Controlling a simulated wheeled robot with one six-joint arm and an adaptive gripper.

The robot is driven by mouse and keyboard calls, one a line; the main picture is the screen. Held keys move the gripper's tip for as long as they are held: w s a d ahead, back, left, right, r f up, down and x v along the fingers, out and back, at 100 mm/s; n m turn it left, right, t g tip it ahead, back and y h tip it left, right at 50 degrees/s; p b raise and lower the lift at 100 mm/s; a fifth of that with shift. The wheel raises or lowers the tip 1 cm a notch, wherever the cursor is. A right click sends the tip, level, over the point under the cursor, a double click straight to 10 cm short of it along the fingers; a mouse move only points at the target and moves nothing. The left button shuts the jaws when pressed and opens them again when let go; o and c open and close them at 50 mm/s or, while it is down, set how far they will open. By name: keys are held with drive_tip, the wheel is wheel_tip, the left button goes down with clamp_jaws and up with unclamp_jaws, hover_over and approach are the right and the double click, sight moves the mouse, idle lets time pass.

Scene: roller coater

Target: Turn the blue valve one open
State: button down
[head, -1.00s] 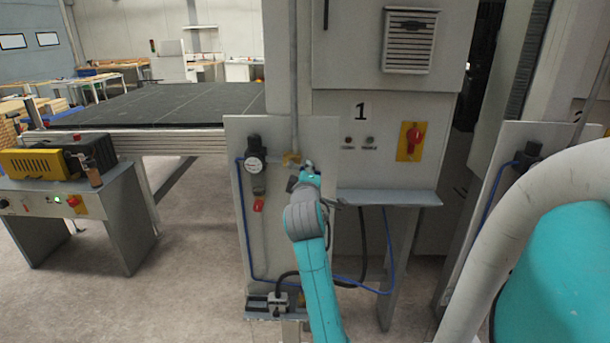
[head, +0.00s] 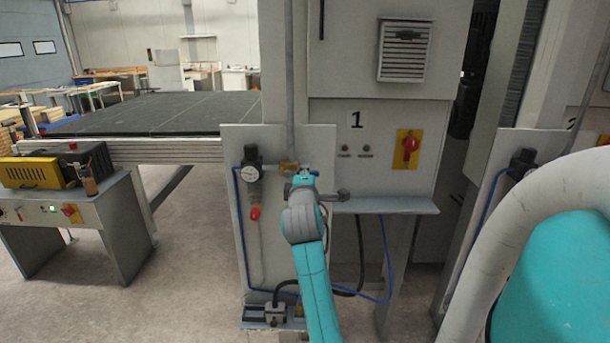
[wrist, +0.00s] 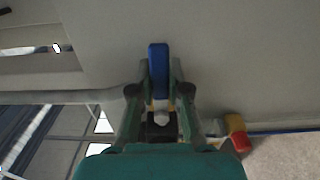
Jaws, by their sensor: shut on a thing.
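The blue valve handle (wrist: 158,58) stands upright between the fingers of my gripper (wrist: 160,78) in the wrist view. My gripper is shut on it. In the head view, a little of the blue handle (head: 311,172) shows at the end of my arm, beside a brass fitting (head: 288,167) on the grey panel (head: 235,142). My gripper (head: 303,178) is mostly hidden there by my own wrist. The valve body behind the handle is partly hidden, so its exact setting is hard to tell.
A pressure gauge (head: 250,173) and a red part (head: 255,213) are left of the valve. A grey ledge (head: 388,206) juts out at the right, below a red switch (head: 409,148) on yellow. Blue hose (head: 240,240) runs down the panel. Open floor lies to the left.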

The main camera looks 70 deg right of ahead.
drive_tip(key=c, duration=1.1)
unclamp_jaws()
drive_tip(key=shift+a, duration=0.1)
drive_tip(key=v, duration=1.2)
drive_tip(key=shift+f, duration=0.1)
